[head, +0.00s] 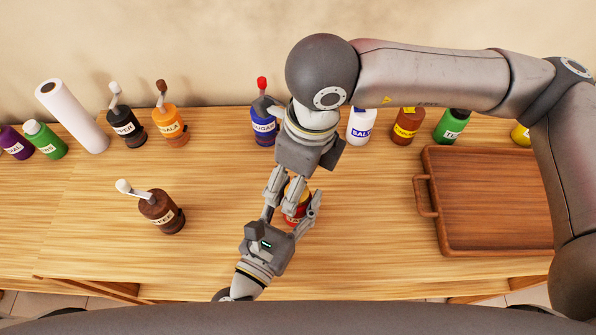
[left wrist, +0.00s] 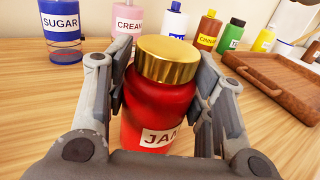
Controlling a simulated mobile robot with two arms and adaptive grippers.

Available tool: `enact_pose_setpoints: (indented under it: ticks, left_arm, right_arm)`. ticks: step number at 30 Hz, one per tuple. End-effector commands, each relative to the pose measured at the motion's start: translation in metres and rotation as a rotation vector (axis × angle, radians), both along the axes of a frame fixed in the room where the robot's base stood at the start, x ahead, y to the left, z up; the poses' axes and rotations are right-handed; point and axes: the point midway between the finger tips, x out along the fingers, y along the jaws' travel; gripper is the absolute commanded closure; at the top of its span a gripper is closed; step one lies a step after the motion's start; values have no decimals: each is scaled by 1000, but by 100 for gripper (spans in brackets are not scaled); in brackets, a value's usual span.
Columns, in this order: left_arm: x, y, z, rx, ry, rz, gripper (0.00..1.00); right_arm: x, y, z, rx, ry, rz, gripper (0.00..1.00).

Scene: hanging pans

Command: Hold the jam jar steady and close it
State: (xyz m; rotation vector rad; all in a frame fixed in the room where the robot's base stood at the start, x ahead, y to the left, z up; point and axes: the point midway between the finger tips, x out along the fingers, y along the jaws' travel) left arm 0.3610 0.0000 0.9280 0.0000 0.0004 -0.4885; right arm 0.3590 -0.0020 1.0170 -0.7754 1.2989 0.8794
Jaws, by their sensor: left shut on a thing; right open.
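The jam jar (left wrist: 160,112) is red with a white label and stands upright on the wooden counter. A gold lid (left wrist: 168,58) sits on its top; I cannot tell how tight it is. My left gripper (left wrist: 163,85) is shut around the jar's body, one finger on each side. In the head view the jar (head: 299,207) is partly hidden by both grippers. My right gripper (head: 283,193) reaches down from above, open, with its fingers near the jar's top. It hides the lid there, and it does not show in the left wrist view.
A brown tray (head: 428,165) lies to the right. The blue sugar bottle (head: 264,132), white salt bottle (head: 360,128) and several others stand along the back. A brown grinder (head: 160,211) stands left of the jar, with bare counter between.

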Motion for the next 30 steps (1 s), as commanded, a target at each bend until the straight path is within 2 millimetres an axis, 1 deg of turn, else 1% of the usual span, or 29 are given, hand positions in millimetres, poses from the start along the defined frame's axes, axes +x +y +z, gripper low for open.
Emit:
enact_pose_setpoints:
  ticks: [7,11,14,21,24,27,30]
  left_arm:
    - [0,0,0,0,-1,0,100]
    - [0,0,1,0,-1,0,100]
    - [0,0,1,0,-1,0,100]
    - [0,0,0,0,-1,0,100]
    - [0,0,0,0,-1,0,100]
    - [0,0,0,0,-1,0,100]
    - [0,0,0,0,-1,0,100]
  right_arm:
    - [0,0,1,0,0,0,10]
    - [0,0,10,2,-3,0,10]
    - [0,-2,26,2,-5,0,10]
    - [-3,-8,77,2,-4,-1,10]
    - [-4,-10,95,1,-4,0,10]
    - [-5,-11,108,1,-3,0,10]
    - [-5,-12,116,0,-1,0,10]
